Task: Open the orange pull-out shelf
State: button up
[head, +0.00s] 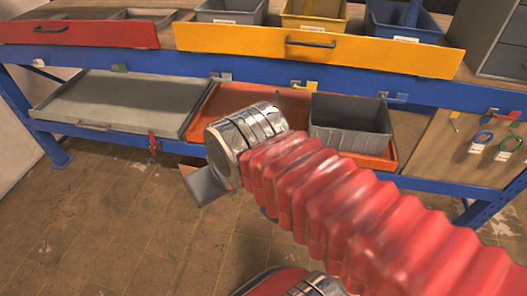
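The orange pull-out shelf (228,97) is a shallow tray in the lower level of the workbench. A grey bin (350,125) stands on its right part. My arm, with red bellows and a metal wrist, crosses in front of it and hides much of its front edge, including any handle. My gripper (200,186) shows only as a grey piece beyond the wrist, at the shelf's front left. Its fingertips are hard to make out, and I cannot tell whether it touches anything.
A grey pull-out shelf (120,103) lies to the left. Above are a red drawer (80,34) and a yellow drawer (320,48) with dark handles, below several bins. At right a wooden board (440,150) carries tools. The brown tiled floor in front is clear at left.

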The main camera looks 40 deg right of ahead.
aim_at(226, 98)
jog(key=u, duration=0.1)
jog(key=i, duration=0.8)
jog(key=z, duration=0.65)
jog(key=i, duration=0.7)
jog(key=z, duration=0.5)
